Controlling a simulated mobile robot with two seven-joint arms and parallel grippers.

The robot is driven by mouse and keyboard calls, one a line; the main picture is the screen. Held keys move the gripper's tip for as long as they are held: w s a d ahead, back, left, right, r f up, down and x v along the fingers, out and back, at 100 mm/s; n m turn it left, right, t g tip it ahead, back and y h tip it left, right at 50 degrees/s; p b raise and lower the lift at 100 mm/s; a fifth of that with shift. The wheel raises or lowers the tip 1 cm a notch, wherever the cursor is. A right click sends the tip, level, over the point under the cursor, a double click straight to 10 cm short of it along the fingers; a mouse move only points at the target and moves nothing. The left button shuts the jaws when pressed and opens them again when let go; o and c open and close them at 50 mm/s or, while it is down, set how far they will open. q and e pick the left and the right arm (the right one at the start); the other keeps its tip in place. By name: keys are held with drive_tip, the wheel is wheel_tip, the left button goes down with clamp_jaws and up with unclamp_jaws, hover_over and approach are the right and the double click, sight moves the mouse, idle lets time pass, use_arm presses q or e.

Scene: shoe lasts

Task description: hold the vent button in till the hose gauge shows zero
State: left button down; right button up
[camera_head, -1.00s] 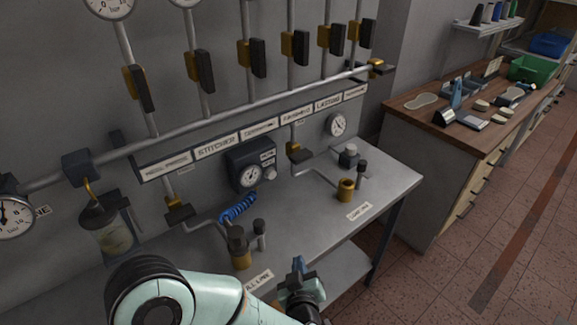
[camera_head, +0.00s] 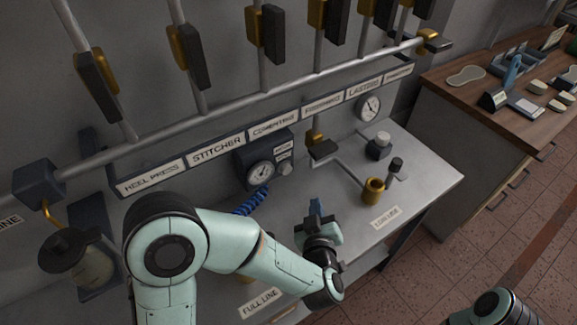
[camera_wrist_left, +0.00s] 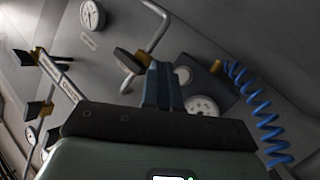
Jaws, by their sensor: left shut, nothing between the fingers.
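The hose gauge (camera_head: 262,173) is a round white dial on a dark box against the wall, beside the blue coiled hose (camera_head: 247,203). A pale round knob (camera_head: 285,169), which looks like the vent button, sits right of the dial under a small label. The needle's reading is too small to tell. My left gripper (camera_head: 317,208) is shut and empty, above the bench to the right of and in front of the box, apart from the button. In the left wrist view its blue fingers (camera_wrist_left: 160,85) partly cover the box near the pale button (camera_wrist_left: 183,75) and dial (camera_wrist_left: 202,106).
A brass fitting (camera_head: 373,190) and a dark box with a pale knob (camera_head: 378,146) stand on the grey bench (camera_head: 425,178). Another gauge (camera_head: 369,107) is on the wall. A pipe with valves runs above. My right arm shows at the lower right, its gripper out of view.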

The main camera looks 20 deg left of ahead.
sight(286, 169)
use_arm(q)
drive_tip(key=w+a+p, duration=0.2)
drive_tip(key=w+a, duration=0.3)
drive_tip(key=a, duration=0.2)
drive_tip(key=shift+w, duration=0.2)
use_arm(e)
drive_tip(key=shift+w+r, duration=0.25)
drive_tip(key=shift+r, duration=0.3)
drive_tip(key=shift+w+r, duration=0.2)
drive_tip(key=shift+r, duration=0.35)
use_arm(q)
drive_tip(key=shift+w+a, duration=0.1)
use_arm(e)
drive_tip(key=shift+f, duration=0.1)
idle(1.0)
use_arm(q)
drive_tip(key=shift+w+a, duration=0.15)
drive_tip(key=shift+a, duration=0.05)
use_arm(e)
drive_tip(key=shift+s+f, duration=0.1)
use_arm(q)
drive_tip(key=shift+w+a, duration=0.35)
drive_tip(key=shift+a, duration=0.15)
use_arm(e)
drive_tip(key=shift+f, duration=0.1)
idle(1.3)
